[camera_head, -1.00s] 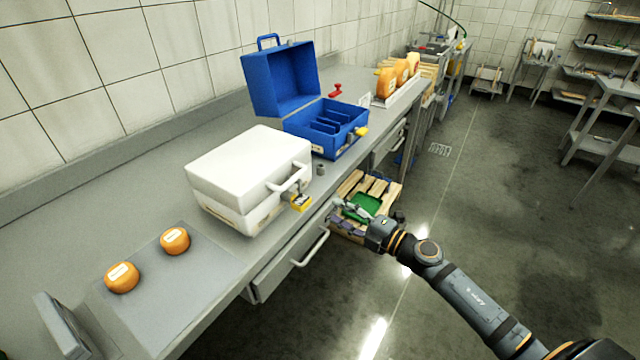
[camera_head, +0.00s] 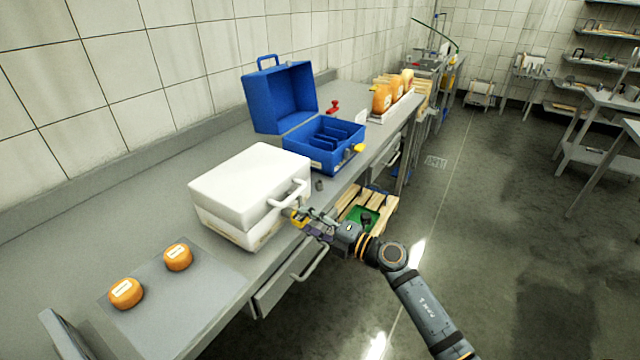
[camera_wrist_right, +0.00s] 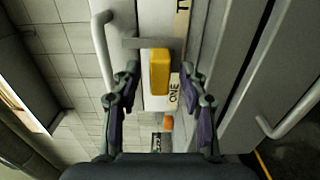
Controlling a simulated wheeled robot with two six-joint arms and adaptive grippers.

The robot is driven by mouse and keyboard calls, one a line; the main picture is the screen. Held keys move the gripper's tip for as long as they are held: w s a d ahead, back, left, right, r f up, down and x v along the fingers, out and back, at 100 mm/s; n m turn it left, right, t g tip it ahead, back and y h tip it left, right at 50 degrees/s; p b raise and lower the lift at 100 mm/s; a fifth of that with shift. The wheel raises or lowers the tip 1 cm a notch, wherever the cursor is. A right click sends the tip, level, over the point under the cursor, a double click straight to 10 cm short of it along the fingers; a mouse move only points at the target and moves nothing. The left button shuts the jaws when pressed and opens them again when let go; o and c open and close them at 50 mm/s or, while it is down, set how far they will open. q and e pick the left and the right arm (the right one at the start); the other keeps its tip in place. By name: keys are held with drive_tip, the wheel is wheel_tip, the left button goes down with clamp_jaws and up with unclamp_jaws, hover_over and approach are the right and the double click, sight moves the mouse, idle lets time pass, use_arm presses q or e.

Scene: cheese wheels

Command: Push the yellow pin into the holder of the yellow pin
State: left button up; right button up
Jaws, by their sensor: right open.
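The closed white case (camera_head: 245,185) stands on the bench, with a handle on its front. A yellow block-shaped piece, seemingly the yellow pin (camera_wrist_right: 159,72), sits at a grey bracket, seemingly its holder (camera_wrist_right: 140,43), on the case front. In the head view this yellow piece (camera_head: 294,215) is partly hidden by my right gripper (camera_head: 303,218). In the right wrist view my right gripper (camera_wrist_right: 160,82) is open, with one finger on each side of the yellow piece and visible gaps to it. My left gripper is not in view.
The open blue case (camera_head: 322,150) behind has another yellow piece (camera_head: 359,148) on its front. A drawer handle (camera_head: 310,265) sticks out below the bench edge. A wooden crate (camera_head: 385,210) stands below. Two orange cheeses (camera_head: 126,293) lie at the left.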

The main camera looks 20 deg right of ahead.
drive_tip(key=shift+w+a, duration=0.2)
drive_tip(key=shift+p, duration=0.35)
drive_tip(key=shift+c, duration=0.3)
clamp_jaws()
